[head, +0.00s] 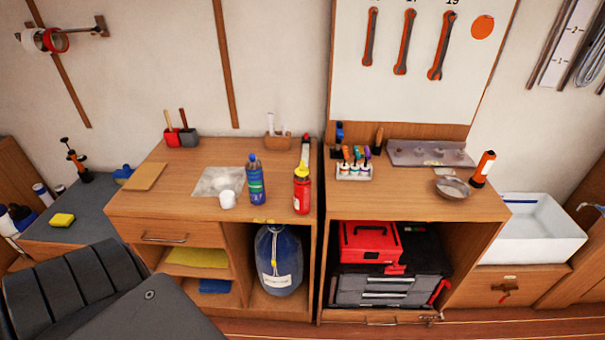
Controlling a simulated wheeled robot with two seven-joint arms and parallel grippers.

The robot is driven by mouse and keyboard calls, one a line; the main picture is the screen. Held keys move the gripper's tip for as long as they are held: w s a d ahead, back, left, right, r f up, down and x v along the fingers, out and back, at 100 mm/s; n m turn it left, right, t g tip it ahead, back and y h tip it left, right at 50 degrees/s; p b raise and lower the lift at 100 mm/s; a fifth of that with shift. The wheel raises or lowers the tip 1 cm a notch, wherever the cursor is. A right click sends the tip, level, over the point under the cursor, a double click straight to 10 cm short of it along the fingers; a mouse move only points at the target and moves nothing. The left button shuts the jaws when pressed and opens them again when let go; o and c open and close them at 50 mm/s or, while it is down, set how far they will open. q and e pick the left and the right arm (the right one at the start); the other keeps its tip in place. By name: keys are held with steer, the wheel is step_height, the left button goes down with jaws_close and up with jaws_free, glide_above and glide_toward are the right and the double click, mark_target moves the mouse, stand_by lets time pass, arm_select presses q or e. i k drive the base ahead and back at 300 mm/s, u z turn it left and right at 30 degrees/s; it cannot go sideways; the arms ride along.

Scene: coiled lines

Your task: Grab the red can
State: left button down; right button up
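A red can (301,196) with a yellow top stands upright near the front right edge of the left wooden cabinet's top. A blue bottle (256,182) stands upright to its left, apart from it. Neither of my grippers shows in the head view.
The right cabinet (410,199) carries a marker rack (353,171), a metal bowl (452,187) and an orange-black flashlight (484,169).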

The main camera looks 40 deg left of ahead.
mark_target(301, 185)
steer(key=u, duration=0.65)
steer(key=k, duration=0.75)
steer(key=z, duration=0.95)
steer(key=k, duration=0.55)
steer(key=z, duration=0.7)
steer(key=i, duration=1.75)
steer(key=u, duration=0.3)
steer(key=i, duration=1.05)
steer(key=u, duration=1.6)
steer(key=i, duration=0.95)
steer(key=u, duration=0.9)
